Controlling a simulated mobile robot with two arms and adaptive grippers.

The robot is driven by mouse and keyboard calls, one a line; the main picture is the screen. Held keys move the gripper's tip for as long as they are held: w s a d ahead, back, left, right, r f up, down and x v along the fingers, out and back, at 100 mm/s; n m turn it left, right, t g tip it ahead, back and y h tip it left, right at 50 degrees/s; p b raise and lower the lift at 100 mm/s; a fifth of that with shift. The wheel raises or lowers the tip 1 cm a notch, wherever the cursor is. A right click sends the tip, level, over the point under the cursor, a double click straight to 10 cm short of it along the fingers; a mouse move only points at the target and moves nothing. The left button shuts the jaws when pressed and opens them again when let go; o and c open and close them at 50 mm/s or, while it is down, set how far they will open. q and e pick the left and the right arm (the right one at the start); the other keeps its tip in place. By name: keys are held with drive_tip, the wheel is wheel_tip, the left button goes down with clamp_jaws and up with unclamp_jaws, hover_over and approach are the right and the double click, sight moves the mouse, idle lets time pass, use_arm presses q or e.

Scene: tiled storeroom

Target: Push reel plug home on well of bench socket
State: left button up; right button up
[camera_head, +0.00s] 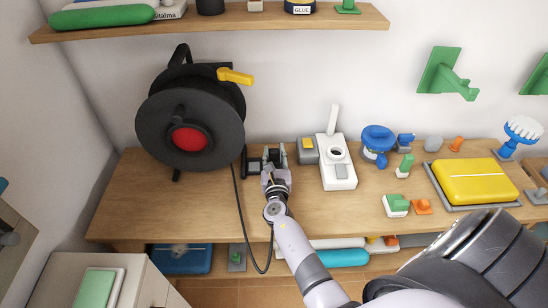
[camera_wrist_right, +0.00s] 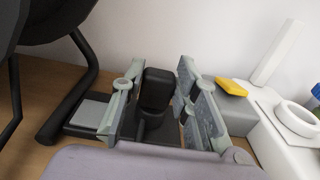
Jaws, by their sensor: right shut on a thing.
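The black cable reel (camera_head: 190,120) with a red centre stands at the left of the bench; its black cable (camera_head: 241,215) loops below the bench's front edge. My right gripper (camera_head: 275,170) is shut on a black block, which I take for the reel plug (camera_wrist_right: 156,88), between its fingers (camera_wrist_right: 157,105). A low dark base with a grey pad (camera_wrist_right: 90,110) lies under or beside it; I cannot tell if they touch. The white bench socket (camera_head: 341,175), with a round dark well and raised white flap, stands right of the gripper, apart from the plug.
A grey box with a yellow top (camera_head: 307,148) stands between gripper and socket. A shelf (camera_head: 230,22) hangs above. The bench's front is mostly clear.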

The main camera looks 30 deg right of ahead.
clamp_jaws()
drive_tip(key=shift+r, duration=0.1)
